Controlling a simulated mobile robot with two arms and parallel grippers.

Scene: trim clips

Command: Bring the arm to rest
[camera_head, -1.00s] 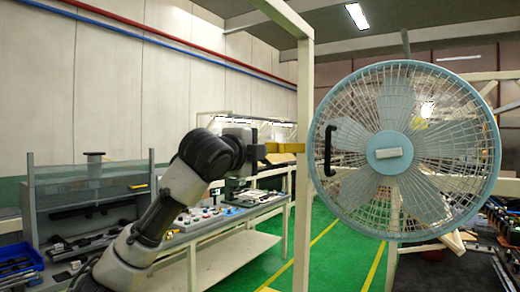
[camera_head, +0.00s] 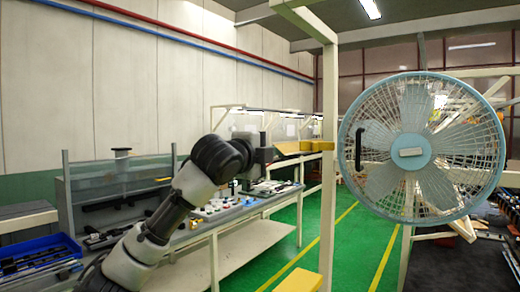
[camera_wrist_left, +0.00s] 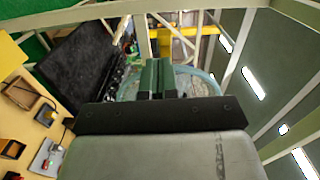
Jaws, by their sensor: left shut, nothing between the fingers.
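My left arm comes in from the lower left in the head view, bent at its dark elbow-like joint. My left gripper (camera_head: 264,153) points right, in front of the workbench and short of a pale upright post. In the left wrist view the two dark green fingers (camera_wrist_left: 157,80) lie side by side, shut with nothing between them. The large light-blue fan (camera_head: 422,150) stands to the right of the post, apart from the gripper. Its rim shows behind the fingers in the wrist view (camera_wrist_left: 205,80). My right gripper is not in view.
A workbench (camera_head: 235,213) with small parts runs along the left. A blue tray (camera_head: 38,252) sits at the lower left. Green floor (camera_head: 340,240) lies open beyond.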

